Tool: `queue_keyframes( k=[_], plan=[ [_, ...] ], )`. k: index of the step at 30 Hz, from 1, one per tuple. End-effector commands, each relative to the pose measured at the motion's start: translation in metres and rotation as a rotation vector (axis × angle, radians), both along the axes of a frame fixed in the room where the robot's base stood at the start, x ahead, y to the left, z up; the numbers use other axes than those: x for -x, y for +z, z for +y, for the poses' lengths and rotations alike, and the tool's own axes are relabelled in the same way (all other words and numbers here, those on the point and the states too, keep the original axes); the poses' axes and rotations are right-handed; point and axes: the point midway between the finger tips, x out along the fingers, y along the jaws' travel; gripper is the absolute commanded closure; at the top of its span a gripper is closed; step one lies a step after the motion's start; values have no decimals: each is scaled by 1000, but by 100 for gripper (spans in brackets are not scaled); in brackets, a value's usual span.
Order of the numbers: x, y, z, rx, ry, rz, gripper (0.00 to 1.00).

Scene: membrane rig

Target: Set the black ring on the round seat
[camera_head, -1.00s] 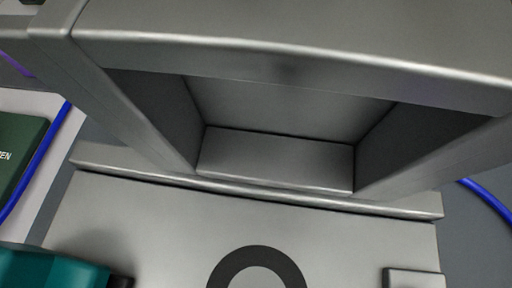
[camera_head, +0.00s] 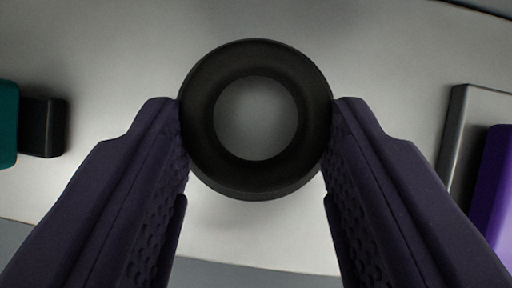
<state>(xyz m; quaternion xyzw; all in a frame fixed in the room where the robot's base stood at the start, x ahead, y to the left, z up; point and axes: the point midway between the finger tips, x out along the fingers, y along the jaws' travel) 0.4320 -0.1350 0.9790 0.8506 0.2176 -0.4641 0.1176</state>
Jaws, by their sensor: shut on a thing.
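The black ring (camera_head: 257,182) is a thick, round, matte band with an open middle, seen from above. It is between the two dark purple fingers of my gripper (camera_head: 256,112), which press on its left and right sides. The pale grey plate (camera_head: 256,228) shows below it and through its hole. I cannot tell whether the ring touches the plate or is just above it. No round seat can be made out in this view.
At the left is a teal part (camera_head: 8,125) with a black end block (camera_head: 43,127). At the right is a grey metal block (camera_head: 462,140) with a purple piece (camera_head: 496,190) against it. The plate around the ring is bare, with its edge near the bottom.

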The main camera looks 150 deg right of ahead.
Motion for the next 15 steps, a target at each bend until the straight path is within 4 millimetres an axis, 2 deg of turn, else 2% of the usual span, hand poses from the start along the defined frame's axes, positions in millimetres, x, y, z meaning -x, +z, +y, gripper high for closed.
queue_keyframes(
  k=[3,15],
  plan=[
    [0,-9,0,0,-1,0,84],
    [3,-15,0,-1,-1,12,84]
  ],
)
